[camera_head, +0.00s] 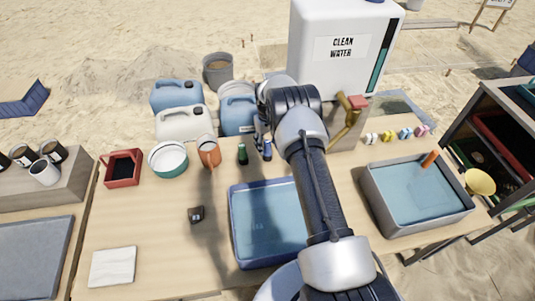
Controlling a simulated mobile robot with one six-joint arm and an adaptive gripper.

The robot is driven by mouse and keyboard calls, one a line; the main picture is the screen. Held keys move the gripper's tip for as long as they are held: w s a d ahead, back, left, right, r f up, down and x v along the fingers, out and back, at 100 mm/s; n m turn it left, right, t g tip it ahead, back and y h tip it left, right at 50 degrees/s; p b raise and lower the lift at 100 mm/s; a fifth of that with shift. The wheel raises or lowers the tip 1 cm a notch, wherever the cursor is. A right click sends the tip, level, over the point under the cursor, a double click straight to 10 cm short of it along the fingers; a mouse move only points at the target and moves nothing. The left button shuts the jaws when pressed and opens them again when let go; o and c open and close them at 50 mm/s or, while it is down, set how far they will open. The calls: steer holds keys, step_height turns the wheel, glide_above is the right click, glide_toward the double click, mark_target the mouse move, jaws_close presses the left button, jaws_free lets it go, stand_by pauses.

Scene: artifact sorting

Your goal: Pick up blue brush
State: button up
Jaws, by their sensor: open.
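A small dark blue upright item (267,152), which looks like the blue brush, stands at the back middle of the wooden table. A similar green item (242,154) stands just left of it. My arm reaches over the table from the front, and my gripper (262,140) points down right by the blue item, at its back left. The gripper is open. The wrist and links partly hide the fingers, and I cannot tell whether they touch the blue item.
A blue tray of water (234,232) lies under my arm, and a grey basin (375,200) stands right. An orange jug (209,151), white-and-teal bowl (167,172) and jerrycans (182,124) crowd the left back. A large water tank (340,75) stands behind. The front left table is mostly clear.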

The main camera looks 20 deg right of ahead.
steer(key=shift+f, duration=0.1)
steer(key=shift+c, duration=0.2)
steer(key=c, duration=1.1)
